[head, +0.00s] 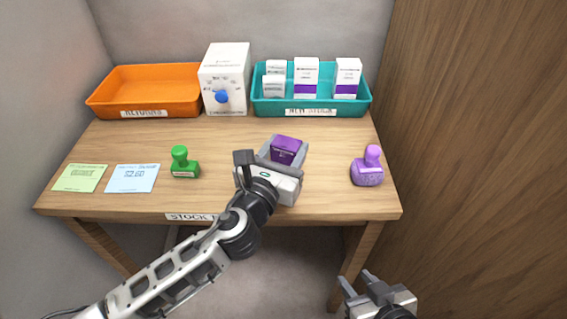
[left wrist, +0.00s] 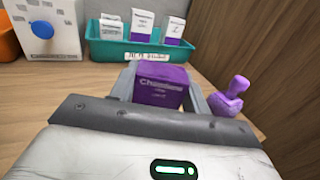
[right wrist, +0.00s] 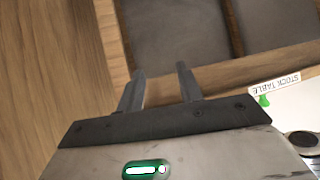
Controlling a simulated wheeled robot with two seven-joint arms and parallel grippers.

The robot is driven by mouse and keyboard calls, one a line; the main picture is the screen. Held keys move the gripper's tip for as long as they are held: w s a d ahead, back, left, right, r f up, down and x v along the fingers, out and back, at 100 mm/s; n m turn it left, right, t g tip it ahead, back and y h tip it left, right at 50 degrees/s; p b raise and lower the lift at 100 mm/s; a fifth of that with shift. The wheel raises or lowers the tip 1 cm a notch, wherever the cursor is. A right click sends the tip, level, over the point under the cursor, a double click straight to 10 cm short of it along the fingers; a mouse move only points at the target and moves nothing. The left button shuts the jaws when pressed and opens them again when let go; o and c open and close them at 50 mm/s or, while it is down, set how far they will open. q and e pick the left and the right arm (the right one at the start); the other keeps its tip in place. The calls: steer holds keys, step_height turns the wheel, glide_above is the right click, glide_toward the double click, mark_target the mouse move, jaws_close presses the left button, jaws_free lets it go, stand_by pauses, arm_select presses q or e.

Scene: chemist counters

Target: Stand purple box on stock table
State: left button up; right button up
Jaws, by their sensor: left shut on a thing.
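The purple box (head: 286,149) is between the fingers of my left gripper (head: 283,150), over the middle of the stock table (head: 225,195). In the left wrist view the purple box (left wrist: 161,84) shows its printed label, with a grey finger on each side. My left gripper is shut on it. Whether the box's base touches the tabletop is hidden. My right gripper (head: 362,281) is empty, in front of and below the table's right front. In the right wrist view its two fingers (right wrist: 160,90) stand apart with nothing between them.
An orange returns tray (head: 100,101), a white box with a blue knob (head: 226,60) and a teal new stock tray (head: 262,107) holding several white-purple boxes line the back. A green stamp (head: 184,163), two cards (head: 131,179) and a purple stamp (head: 368,168) stand on the table.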

mark_target(284, 162)
arm_select(q)
steer(key=shift+a+f+b, duration=0.2)
steer(key=shift+f+b, duration=0.35)
steer(key=shift+f, duration=1.25)
steer(key=shift+f, duration=0.1)
steer(key=o, duration=0.9)
steer(key=shift+o, duration=0.2)
steer(key=shift+r, duration=0.2)
steer(key=v, duration=1.2)
steer(key=shift+b, duration=0.35)
